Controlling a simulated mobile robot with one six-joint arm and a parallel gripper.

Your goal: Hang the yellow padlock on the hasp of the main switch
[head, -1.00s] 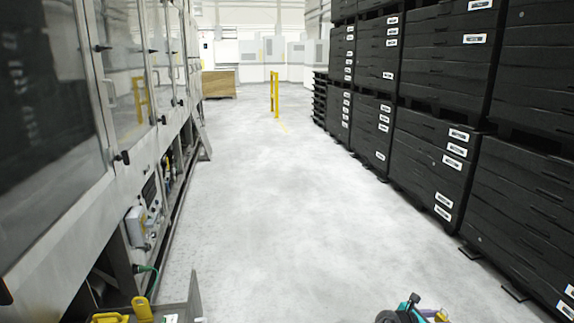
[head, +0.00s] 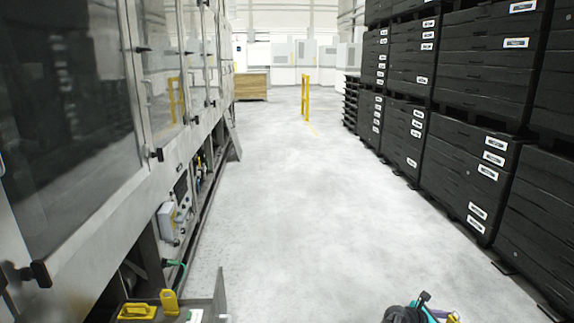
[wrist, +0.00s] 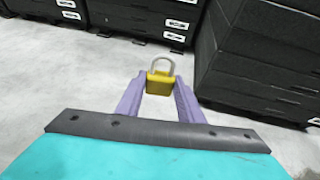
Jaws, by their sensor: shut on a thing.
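The yellow padlock (wrist: 158,81) is held between the purple fingers of my gripper (wrist: 159,84) in the wrist view. Its grey shackle points up and away from the fingers, and the floor is behind it. In the head view only part of my arm shows at the bottom right, with a bit of yellow at the edge. A small grey box (head: 168,221) is mounted low on the machine at the left and may be the main switch. It is too small to make out a hasp. My gripper is well apart from it.
The washer (head: 75,140) with glazed doors runs along the left. Stacked black crates (head: 465,180) line the right. The grey floor (head: 300,210) between is clear, with a yellow post (head: 305,97) farther off. A tray (head: 219,295) with yellow items is at the bottom left.

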